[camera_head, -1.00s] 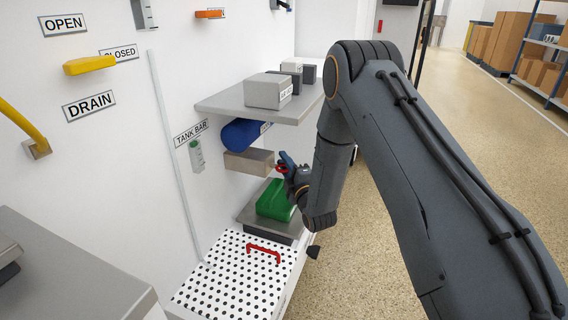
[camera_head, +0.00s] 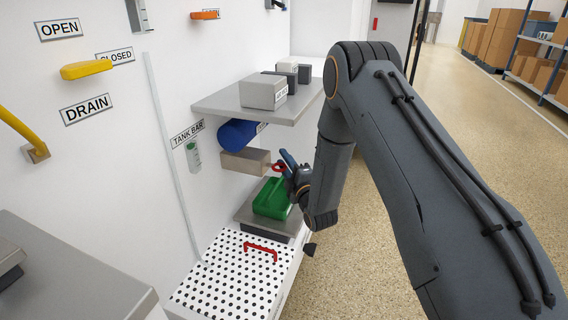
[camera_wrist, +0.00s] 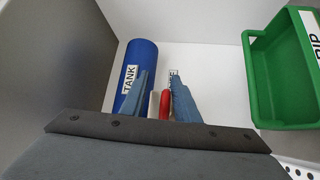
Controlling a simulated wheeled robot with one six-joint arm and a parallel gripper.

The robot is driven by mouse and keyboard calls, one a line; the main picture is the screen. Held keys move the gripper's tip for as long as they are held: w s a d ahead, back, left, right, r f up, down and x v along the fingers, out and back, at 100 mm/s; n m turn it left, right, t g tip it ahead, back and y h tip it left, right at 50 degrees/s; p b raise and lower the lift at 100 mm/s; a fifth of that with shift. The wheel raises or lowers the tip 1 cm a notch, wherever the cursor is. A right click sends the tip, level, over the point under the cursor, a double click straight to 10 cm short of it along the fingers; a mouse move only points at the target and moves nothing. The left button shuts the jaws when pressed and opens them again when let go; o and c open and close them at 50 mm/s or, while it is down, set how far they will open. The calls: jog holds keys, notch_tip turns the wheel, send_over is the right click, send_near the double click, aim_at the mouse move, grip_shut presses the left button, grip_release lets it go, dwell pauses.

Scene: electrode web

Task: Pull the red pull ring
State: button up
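The red pull ring (camera_head: 279,167) shows in the head view just off the right end of a beige box (camera_head: 246,163) under the grey shelf. My gripper (camera_head: 287,162) is right beside it, partly overlapping it in this view. In the wrist view, a red part (camera_wrist: 165,106), seemingly the ring, shows between the two blue fingers of my gripper (camera_wrist: 160,88), nearer the right finger. The fingers stand apart, with a pale gap left of the red part. Whether the right finger touches it I cannot tell. The ring's lower part is hidden by the gripper's dark edge.
A blue tank (camera_wrist: 143,70) stands left of the fingers, and a green bin (camera_wrist: 284,77) is at the right. Below are a perforated white tray (camera_head: 220,279) with a red handle (camera_head: 261,250). The grey shelf (camera_head: 215,104) is above. Open floor lies to the right.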

jog(key=shift+s+f, duration=0.1)
jog(key=shift+f, duration=0.1)
jog(key=shift+s+d, duration=0.2)
jog(key=shift+s, duration=0.1)
jog(key=p+v, duration=0.2)
jog(key=v, duration=0.5)
jog(key=shift+r, duration=0.15)
